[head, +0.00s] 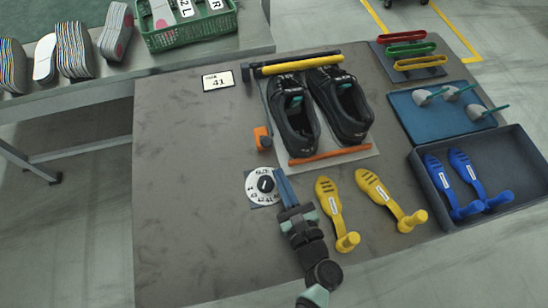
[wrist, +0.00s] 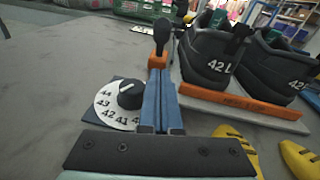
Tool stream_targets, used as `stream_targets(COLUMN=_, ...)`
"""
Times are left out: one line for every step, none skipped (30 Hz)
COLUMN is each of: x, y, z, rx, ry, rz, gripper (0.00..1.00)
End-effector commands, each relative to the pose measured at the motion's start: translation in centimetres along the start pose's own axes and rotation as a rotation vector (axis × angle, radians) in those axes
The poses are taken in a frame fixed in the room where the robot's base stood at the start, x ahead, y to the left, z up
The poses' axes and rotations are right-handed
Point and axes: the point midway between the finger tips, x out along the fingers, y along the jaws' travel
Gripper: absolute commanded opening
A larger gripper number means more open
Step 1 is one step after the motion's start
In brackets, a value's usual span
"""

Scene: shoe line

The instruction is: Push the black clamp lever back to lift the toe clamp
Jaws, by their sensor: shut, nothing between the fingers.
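The toe clamp (head: 300,64), a yellow bar with a black bar behind it, lies across the toe end of a pair of black shoes (head: 345,110). A black lever (head: 247,76) stands at the bar's left end.
The white size dial (head: 256,192) is left of my fingers. An orange block (head: 262,138) stands just ahead of them. Yellow lasts (head: 328,205) lie to the right, beside a dark tray (head: 436,195) of blue lasts. The table's left side is clear.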

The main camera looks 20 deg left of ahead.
Motion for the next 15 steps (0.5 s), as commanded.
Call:
stream_targets(x=1.1, y=0.0, z=0.0, rx=-0.002, ry=-0.002, rz=0.003, gripper=0.0)
stream_targets(x=1.5, y=0.0, z=0.3, rx=-0.002, ry=-0.001, rz=0.002, gripper=0.0)
stream_targets(x=1.9, y=0.0, z=1.1, rx=-0.002, ry=-0.001, rz=0.002, gripper=0.0)
stream_targets(x=2.2, y=0.0, z=1.5, rx=-0.002, ry=-0.001, rz=0.002, gripper=0.0)
stream_targets(x=2.5, y=0.0, z=1.8, rx=-0.002, ry=-0.001, rz=0.002, gripper=0.0)
stream_targets(x=2.9, y=0.0, z=2.1, rx=-0.002, ry=-0.001, rz=0.002, gripper=0.0)
stream_targets(x=3.1, y=0.0, z=2.2, rx=-0.002, ry=0.0, rz=0.001, gripper=0.0)
stream_targets(x=3.2, y=0.0, z=2.4, rx=-0.002, ry=0.001, rz=0.0, gripper=0.0)
stream_targets(x=3.5, y=0.0, z=2.5, rx=-0.001, ry=0.001, rz=0.0, gripper=0.0)
stream_targets(x=3.6, y=0.0, z=2.6, rx=0.0, ry=0.001, rz=0.001, gripper=0.0)
stream_targets(x=3.7, y=0.0, z=2.7, rx=0.0, ry=0.001, rz=0.001, gripper=0.0)
stream_targets(x=3.8, y=0.0, z=2.8, rx=0.0, ry=0.001, rz=0.001, gripper=0.0)
stream_targets(x=3.8, y=0.0, z=2.8, rx=0.0, ry=0.001, rz=0.0, gripper=0.0)
stream_targets(x=3.9, y=0.0, z=2.8, rx=0.0, ry=0.001, rz=0.0, gripper=0.0)
stream_targets(x=3.9, y=0.0, z=2.8, rx=0.0, ry=0.001, rz=0.0, gripper=0.0)
